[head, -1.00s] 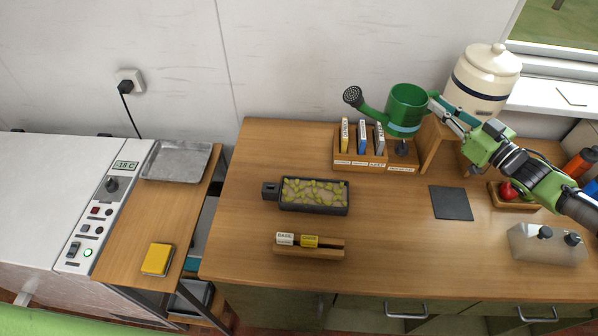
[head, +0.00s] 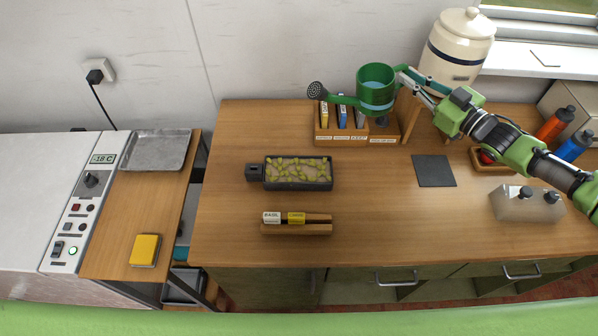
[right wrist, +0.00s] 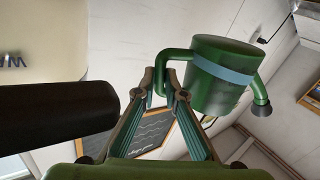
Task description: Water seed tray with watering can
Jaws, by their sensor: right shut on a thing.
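The green watering can (head: 376,88) is held in the air above the wooden packet rack, with its dark rose (head: 316,91) pointing left. Water shows inside its open top. My right gripper (head: 402,74) is shut on the can's handle; in the right wrist view the gripper (right wrist: 167,92) closes around the handle of the can (right wrist: 221,75), which has a light blue band. The black seed tray (head: 297,184) with yellow-green sprouts lies on the wooden bench, left of and nearer than the can. My left gripper does not show.
The packet rack (head: 325,137) stands below the can. A wooden label holder (head: 297,229) lies in front of the tray. A cream crock (head: 458,50) stands at the back.

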